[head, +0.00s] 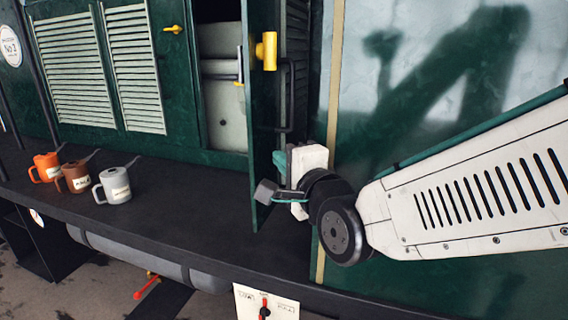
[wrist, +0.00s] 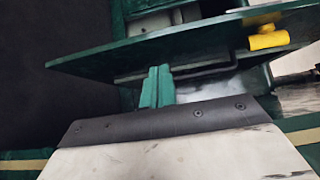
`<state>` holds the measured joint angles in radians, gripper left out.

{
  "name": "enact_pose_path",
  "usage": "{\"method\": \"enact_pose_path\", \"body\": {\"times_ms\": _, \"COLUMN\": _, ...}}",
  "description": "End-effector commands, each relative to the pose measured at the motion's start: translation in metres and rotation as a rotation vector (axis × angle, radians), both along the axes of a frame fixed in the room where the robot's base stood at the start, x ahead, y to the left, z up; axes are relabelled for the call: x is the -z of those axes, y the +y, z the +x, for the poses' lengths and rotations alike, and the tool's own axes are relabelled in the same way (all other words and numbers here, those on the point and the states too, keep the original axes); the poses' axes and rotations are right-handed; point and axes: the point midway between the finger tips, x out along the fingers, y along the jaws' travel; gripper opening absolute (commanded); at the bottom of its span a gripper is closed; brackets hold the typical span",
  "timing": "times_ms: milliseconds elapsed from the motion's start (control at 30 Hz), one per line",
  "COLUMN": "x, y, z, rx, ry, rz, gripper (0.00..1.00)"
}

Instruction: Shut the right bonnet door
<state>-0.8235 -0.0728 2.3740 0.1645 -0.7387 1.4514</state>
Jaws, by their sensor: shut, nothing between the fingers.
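The right bonnet door (head: 258,120) stands open, swung out from the green bonnet and seen nearly edge-on in the head view. A yellow handle (head: 266,51) sticks out from its right-hand face. In the wrist view the door (wrist: 190,45) runs across the picture, with the yellow handle (wrist: 268,37) at right. My gripper (head: 277,162) is on the handle side of the door, low down and close to it. Its green fingers (wrist: 157,86) are together and empty, pointing at the door; I cannot tell whether they touch it.
The louvred door (head: 135,65) left of the opening is shut. Orange, brown and white mugs (head: 114,185) stand on the dark running board (head: 180,220), left of the door. A green panel with a cream stripe (head: 330,100) stands to the right, behind my arm.

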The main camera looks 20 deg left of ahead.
Motion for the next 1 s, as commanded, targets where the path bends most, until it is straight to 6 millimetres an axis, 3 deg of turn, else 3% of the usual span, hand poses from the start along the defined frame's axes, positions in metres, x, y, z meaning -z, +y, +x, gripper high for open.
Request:
{"method": "enact_pose_path", "body": {"times_ms": 200, "x": 0.001, "y": 0.026, "z": 0.032, "rx": 0.001, "ry": 0.000, "rz": -0.003, "gripper": 0.00}}
{"method": "enact_pose_path", "body": {"times_ms": 400, "x": 0.001, "y": 0.041, "z": 0.048, "rx": 0.001, "ry": 0.000, "rz": -0.004, "gripper": 0.00}}
{"method": "enact_pose_path", "body": {"times_ms": 1000, "x": 0.000, "y": 0.045, "z": 0.055, "rx": 0.009, "ry": 0.000, "rz": -0.004, "gripper": 0.00}}
